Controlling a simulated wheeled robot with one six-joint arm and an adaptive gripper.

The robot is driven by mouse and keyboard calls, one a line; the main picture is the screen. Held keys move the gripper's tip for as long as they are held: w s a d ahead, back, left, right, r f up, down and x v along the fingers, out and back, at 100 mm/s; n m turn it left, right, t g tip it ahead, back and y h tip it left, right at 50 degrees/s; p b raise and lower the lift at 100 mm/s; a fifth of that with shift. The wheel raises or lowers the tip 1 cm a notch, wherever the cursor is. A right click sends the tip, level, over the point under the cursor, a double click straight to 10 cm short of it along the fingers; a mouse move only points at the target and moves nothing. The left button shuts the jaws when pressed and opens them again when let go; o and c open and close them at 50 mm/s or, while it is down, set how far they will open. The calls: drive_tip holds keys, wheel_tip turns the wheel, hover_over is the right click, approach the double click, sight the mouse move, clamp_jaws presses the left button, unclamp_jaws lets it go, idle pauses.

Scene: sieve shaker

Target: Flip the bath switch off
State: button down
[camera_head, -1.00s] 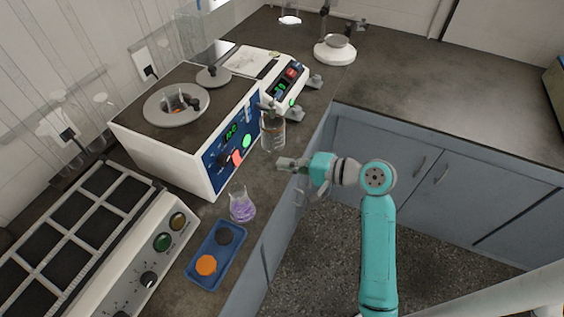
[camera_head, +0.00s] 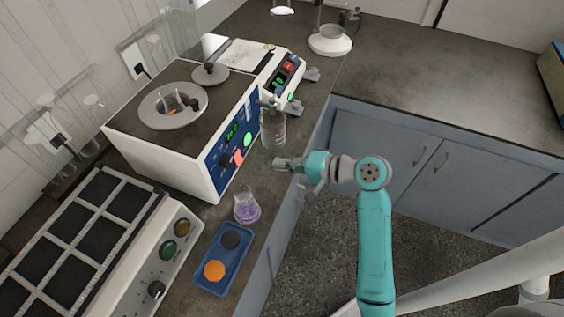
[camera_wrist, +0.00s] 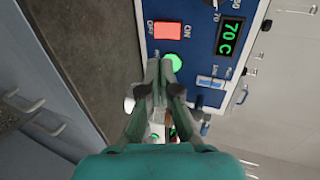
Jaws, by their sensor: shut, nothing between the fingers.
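The water bath (camera_head: 185,130) is a white box with a dark top and a blue front panel. Its red rocker switch (camera_head: 238,157) is on that panel, beside a lit green lamp (camera_head: 248,139). In the wrist view the red switch (camera_wrist: 168,31), with lettering beside it, lies just beyond the fingertips, near the lit green lamp (camera_wrist: 173,61) and a green 70 C display (camera_wrist: 230,37). My gripper (camera_head: 277,163) is shut and empty, pointing at the panel from the right. In the wrist view my gripper (camera_wrist: 165,66) overlaps the green lamp's edge; I cannot tell whether it touches.
A clear bottle (camera_head: 273,130) is held by a clamp close to the panel and my gripper. A flask of purple liquid (camera_head: 247,209) and a blue tray (camera_head: 223,260) with orange and dark discs stand nearer. A block with round knobs (camera_head: 110,240) is at the lower left.

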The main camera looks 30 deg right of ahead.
sight(238, 157)
drive_tip(key=x, duration=1.1)
drive_tip(key=shift+w+a+f, duration=0.15)
drive_tip(key=shift+w, duration=0.05)
idle(0.4)
drive_tip(key=shift+r, duration=0.85)
